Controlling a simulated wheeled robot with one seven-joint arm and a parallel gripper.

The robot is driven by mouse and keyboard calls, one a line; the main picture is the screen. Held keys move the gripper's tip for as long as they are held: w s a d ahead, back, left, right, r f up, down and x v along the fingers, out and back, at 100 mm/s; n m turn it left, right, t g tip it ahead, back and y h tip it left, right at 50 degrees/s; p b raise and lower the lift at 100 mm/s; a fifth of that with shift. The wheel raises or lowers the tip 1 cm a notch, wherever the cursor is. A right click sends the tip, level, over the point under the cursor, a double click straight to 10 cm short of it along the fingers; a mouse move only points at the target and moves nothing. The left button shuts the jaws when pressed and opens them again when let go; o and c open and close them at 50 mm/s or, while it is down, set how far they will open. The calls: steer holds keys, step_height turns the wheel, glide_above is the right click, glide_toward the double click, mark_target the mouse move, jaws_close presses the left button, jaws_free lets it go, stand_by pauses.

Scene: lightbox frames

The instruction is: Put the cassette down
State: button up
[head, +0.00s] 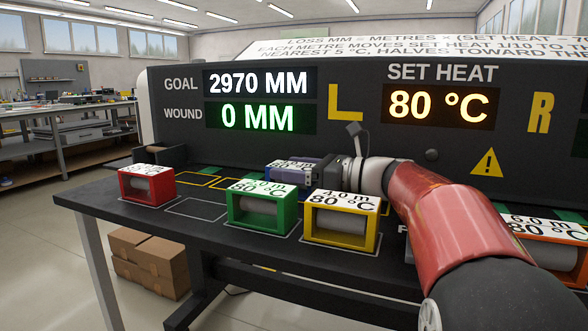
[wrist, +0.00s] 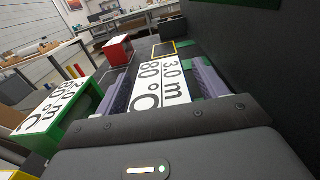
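The cassette, with a white top label reading 3.0 m 80 °C (wrist: 150,84), lies between the two purple fingers of my gripper (wrist: 165,88) in the wrist view. The fingers press along both its sides, so my gripper is shut on it. In the head view the cassette's label (head: 285,165) shows at the far side of the bench, close to the dark panel.
A red cassette (head: 147,185), a green one (head: 262,207) and a yellow one (head: 342,219) stand along the bench front; an orange one (head: 548,236) is at right. A grey-outlined slot (head: 196,209) is empty. Yellow-outlined squares (head: 200,181) lie behind. The panel (head: 360,130) reads WOUND 0 MM.

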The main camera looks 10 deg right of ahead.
steer(key=shift+r, duration=0.1)
steer(key=v, duration=0.7)
steer(key=shift+s+d, duration=0.15)
steer(key=shift+d, duration=0.05)
stand_by(0.3)
